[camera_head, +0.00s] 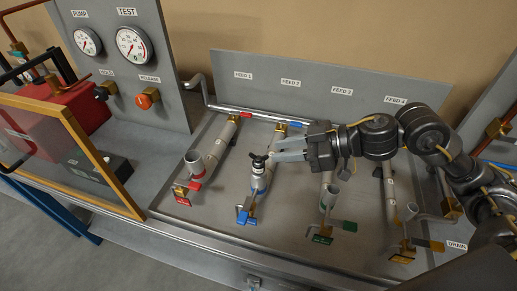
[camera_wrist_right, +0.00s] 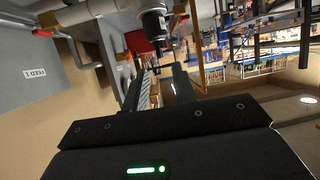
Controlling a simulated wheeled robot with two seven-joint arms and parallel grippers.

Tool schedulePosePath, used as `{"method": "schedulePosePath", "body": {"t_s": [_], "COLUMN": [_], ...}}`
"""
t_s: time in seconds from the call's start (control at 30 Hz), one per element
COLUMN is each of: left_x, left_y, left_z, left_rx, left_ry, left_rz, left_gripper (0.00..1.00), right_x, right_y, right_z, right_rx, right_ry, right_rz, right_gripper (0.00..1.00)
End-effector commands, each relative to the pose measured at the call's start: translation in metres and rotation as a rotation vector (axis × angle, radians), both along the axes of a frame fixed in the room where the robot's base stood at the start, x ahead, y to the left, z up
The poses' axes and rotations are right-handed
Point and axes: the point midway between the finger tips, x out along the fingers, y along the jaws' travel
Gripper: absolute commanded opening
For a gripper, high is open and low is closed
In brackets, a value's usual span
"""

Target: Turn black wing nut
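The black wing nut (camera_head: 257,158) sits on top of a silver cylindrical fitting (camera_head: 258,179) on the blue-tagged pipe of the second feed line. My right gripper (camera_head: 273,157) reaches in from the right, with its fingertips right beside the wing nut. In the right wrist view the two fingers of my right gripper (camera_wrist_right: 164,68) stand apart with a gap between them. The silver and black fitting (camera_wrist_right: 152,24) shows just beyond the tips there. Whether the fingers touch the nut, I cannot tell. My left gripper is not in view.
A gauge panel (camera_head: 130,65) rises at the back left. A wood-framed clear guard (camera_head: 75,150) stands at the left.

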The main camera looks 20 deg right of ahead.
Motion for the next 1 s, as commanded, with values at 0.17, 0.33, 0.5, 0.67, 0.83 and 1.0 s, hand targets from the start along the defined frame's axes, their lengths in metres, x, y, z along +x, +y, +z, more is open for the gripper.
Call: {"method": "schedulePosePath", "body": {"t_s": [0.17,0.33,0.5,0.67,0.83,1.0], "left_x": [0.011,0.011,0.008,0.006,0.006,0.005], "left_y": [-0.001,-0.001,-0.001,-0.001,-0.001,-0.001], "left_z": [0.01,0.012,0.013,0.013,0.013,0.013], "left_rx": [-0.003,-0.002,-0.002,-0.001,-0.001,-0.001], "left_ry": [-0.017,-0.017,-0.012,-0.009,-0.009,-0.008], "left_rz": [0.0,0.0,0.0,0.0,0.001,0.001], "left_gripper": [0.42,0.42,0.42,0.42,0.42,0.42], "right_x": [0.014,0.023,0.027,0.028,0.027,0.027], "right_y": [0.029,0.047,0.055,0.055,0.055,0.055], "right_z": [-0.011,-0.02,-0.025,-0.026,-0.026,-0.026], "right_rx": [0.003,0.002,-0.001,-0.002,-0.002,-0.002], "right_ry": [0.002,0.002,0.0,0.0,0.0,0.0], "right_rz": [0.003,0.001,0.001,0.001,0.001,0.001], "right_gripper": [0.27,0.27,0.27,0.27,0.19,0.0]}}
